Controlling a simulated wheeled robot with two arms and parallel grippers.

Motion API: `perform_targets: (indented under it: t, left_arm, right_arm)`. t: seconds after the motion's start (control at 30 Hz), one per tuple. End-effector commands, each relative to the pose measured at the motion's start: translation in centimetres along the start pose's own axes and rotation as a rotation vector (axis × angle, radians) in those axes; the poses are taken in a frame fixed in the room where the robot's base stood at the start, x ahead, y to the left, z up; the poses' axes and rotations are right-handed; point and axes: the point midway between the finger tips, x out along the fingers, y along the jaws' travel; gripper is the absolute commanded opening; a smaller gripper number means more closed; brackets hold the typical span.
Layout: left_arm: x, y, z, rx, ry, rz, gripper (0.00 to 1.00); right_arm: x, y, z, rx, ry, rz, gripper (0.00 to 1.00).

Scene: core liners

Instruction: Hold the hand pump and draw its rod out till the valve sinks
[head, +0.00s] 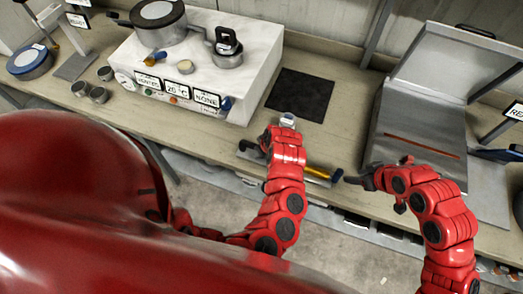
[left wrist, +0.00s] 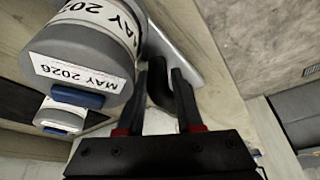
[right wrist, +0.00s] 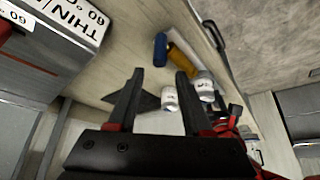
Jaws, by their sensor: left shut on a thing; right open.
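The hand pump lies along the bench's front edge; its gold barrel (head: 318,172) and blue end (head: 338,175) show in the head view. The right wrist view also shows the gold barrel (right wrist: 182,61) and blue end (right wrist: 160,48). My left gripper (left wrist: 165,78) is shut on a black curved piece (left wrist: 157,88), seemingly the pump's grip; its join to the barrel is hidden. My right gripper (right wrist: 160,76) is open and empty, with the blue end beyond its fingertips. In the head view it (head: 356,181) is just right of that end. I cannot identify the valve.
A white heater unit (head: 200,70), dark mat (head: 300,93) and open-lidded metal box (head: 405,135) stand behind. The mat is bare.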

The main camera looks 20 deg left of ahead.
Motion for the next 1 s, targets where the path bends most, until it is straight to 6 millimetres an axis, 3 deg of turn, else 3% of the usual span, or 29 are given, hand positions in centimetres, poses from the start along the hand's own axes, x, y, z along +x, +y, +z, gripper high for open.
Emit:
perform_targets:
  t: [0.27, 0.37, 0.47, 0.77, 1.0]
  left_arm:
    - [0.0, 0.0, 0.0, 0.001, 0.001, 0.000, 0.00]
    - [0.0, 0.0, 0.0, 0.000, 0.001, 0.000, 0.00]
    - [0.0, 0.0, 0.0, 0.000, 0.001, 0.000, 0.00]
    - [0.0, 0.0, -0.1, 0.001, 0.001, 0.000, 0.00]
    - [0.0, 0.0, 0.0, 0.001, 0.001, 0.000, 0.00]
  right_arm:
    - [0.0, 0.0, 0.0, 0.000, 0.000, 0.000, 0.50]
    - [0.0, 0.0, 0.0, -0.005, -0.004, 0.000, 0.65]
    - [0.4, 0.2, -0.1, -0.045, -0.032, -0.002, 0.65]
    - [2.6, 1.8, -1.6, -0.392, -0.271, -0.044, 0.65]
    - [2.8, 1.1, -4.1, -0.650, -0.420, -0.132, 0.65]
